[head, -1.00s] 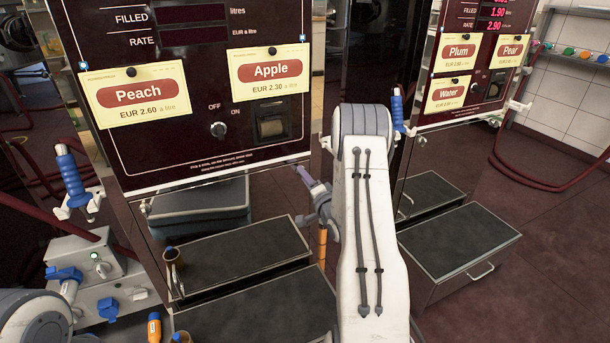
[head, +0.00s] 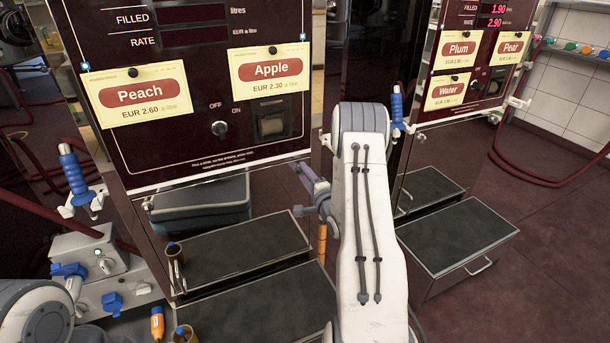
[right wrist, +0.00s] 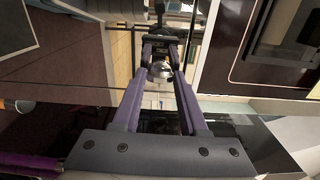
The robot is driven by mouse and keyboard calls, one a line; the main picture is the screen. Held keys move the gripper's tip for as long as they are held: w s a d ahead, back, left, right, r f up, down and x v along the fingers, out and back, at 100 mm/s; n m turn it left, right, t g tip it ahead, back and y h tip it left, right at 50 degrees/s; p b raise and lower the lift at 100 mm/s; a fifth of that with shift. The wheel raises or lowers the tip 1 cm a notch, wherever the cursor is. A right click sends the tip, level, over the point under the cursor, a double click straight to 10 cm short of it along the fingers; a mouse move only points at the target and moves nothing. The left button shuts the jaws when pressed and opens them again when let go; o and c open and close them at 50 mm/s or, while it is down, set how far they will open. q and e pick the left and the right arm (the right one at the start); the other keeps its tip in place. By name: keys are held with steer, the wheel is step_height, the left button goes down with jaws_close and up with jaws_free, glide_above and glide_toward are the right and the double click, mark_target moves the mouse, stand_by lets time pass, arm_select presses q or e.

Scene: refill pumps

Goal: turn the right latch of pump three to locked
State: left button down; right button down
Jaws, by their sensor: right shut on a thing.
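The nearer pump (head: 215,133) stands ahead, with Peach and Apple cards on its dark red front panel. My right gripper (head: 298,168) is at the lower right corner of that panel, its purple fingers pointing up and left. In the right wrist view, the fingertips (right wrist: 161,62) close around a small silver rounded piece, which appears to be the right latch (right wrist: 160,70). A dark part sits just beyond it. I cannot read a locked or unlocked mark. No pump number is readable.
A second pump (head: 470,75) with Plum, Pear and Water cards stands to the right. Dark-topped steps (head: 235,246) stand below the nearer pump, and more (head: 458,235) at the right. A blue-handled nozzle (head: 74,172) hangs at the left, above grey boxes (head: 85,262).

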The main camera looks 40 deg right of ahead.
steer(key=shift+f, duration=0.1)
steer(key=shift+c, duration=2.2)
jaws_free()
steer(key=shift+s, duration=0.1)
steer(key=v, duration=1)
steer(key=shift+s, duration=0.15)
steer(key=shift+a+p, duration=0.2)
steer(key=shift+p, duration=0.1)
